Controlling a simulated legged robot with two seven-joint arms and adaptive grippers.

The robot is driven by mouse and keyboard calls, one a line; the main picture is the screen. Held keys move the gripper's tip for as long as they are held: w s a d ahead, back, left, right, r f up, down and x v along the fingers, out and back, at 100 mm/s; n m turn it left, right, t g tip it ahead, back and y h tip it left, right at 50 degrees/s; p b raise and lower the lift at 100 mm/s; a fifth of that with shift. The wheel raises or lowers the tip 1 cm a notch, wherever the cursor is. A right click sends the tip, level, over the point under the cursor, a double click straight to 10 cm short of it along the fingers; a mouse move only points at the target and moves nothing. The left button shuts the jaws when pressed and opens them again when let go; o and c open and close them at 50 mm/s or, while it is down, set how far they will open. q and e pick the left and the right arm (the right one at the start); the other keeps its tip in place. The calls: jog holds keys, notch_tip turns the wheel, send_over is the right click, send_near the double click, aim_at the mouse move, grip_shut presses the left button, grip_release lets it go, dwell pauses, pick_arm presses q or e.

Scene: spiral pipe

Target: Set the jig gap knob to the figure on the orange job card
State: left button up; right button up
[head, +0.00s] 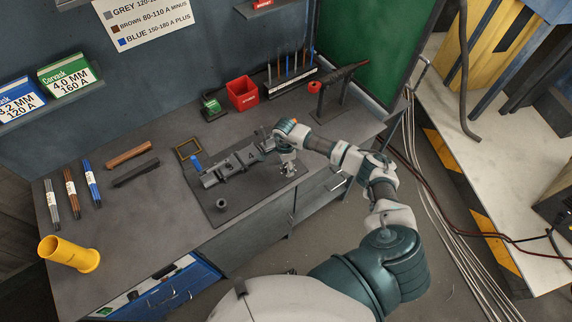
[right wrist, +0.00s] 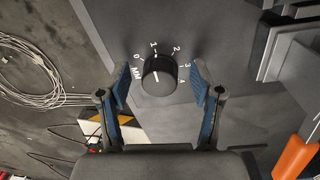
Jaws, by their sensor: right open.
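The dark round gap knob (right wrist: 159,76) shows in the right wrist view, with white figures 0 to 4 and "MM" around it. A white line shows on its top, and a white tick stands by the 1; I cannot tell the exact setting. My right gripper (right wrist: 161,84) is open, one blue-padded finger on each side of the knob; contact is not clear. In the head view my right gripper (head: 288,168) is at the right end of the grey jig (head: 228,169), and the knob is not clearly visible there. I cannot make out an orange job card. My left gripper is out of view.
The jig stands on a dark mat (head: 250,202) on the bench. A red bin (head: 242,94) and a rod rack (head: 290,80) stand behind. A yellow tube (head: 70,254) and several rods lie left. An orange object (right wrist: 296,158) shows at the wrist view's lower right.

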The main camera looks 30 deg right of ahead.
jog(key=shift+d+f, duration=0.1)
jog(key=shift+d, duration=0.25)
jog(key=shift+c, duration=0.6)
jog(key=shift+d, duration=0.45)
jog(key=c, duration=1)
jog(key=shift+a, duration=0.35)
jog(key=shift+a+m, duration=0.1)
jog(key=shift+m, duration=0.4)
jog(key=m+b, duration=0.1)
jog(key=m, duration=0.5)
jog(key=shift+m+y, duration=0.3)
jog(key=shift+m, duration=0.1)
jog(key=m, duration=0.5)
jog(key=shift+r+t, duration=0.25)
jog(key=shift+t, duration=0.05)
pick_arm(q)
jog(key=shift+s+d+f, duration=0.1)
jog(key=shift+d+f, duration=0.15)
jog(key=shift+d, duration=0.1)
pick_arm(e)
jog(key=m, duration=0.5)
jog(key=shift+w, duration=0.1)
